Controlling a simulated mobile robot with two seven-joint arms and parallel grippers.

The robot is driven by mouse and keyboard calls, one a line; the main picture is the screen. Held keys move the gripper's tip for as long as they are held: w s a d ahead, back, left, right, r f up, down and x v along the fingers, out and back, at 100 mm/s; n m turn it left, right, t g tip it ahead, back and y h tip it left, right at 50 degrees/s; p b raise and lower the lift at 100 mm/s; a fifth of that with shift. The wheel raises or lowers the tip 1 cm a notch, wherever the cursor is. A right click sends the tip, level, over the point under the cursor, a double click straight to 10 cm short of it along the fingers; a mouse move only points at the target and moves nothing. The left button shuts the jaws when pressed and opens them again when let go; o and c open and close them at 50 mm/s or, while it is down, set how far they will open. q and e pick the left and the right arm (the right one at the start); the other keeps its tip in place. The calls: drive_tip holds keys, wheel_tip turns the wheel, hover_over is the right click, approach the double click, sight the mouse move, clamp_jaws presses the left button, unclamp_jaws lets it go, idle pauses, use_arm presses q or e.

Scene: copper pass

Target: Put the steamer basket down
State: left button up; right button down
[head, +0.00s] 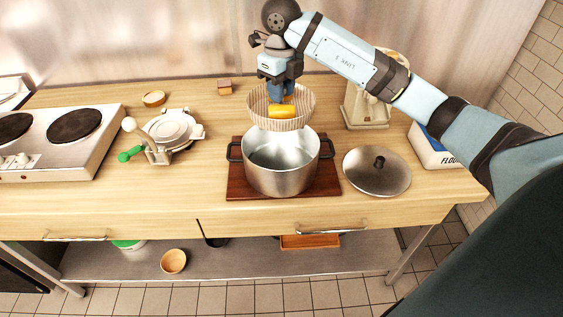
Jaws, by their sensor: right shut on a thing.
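The steamer basket (261,108) is a light, ribbed, round basket with a yellow piece of food (283,111) in it. My right gripper (282,90) points down and is shut on the basket, though the exact grip point is hard to see. The basket hangs above and slightly behind a steel pot (283,180). The pot is open, looks empty and has two dark handles. It stands on a dark red-brown board (240,184) on the wooden counter. My left gripper is not in view.
A steel lid (377,172) lies right of the pot. A round press with a green handle (170,132) and a two-plate stove (62,140) are at left. The counter front is clear.

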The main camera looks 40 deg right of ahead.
drive_tip(key=shift+w+f+p, duration=0.1)
drive_tip(key=shift+f+p, duration=1.2)
drive_tip(key=shift+f, duration=8)
drive_tip(key=shift+f, duration=0.1)
drive_tip(key=shift+f+b, duration=0.25)
drive_tip(key=shift+b, duration=0.1)
drive_tip(key=c, duration=0.9)
unclamp_jaws()
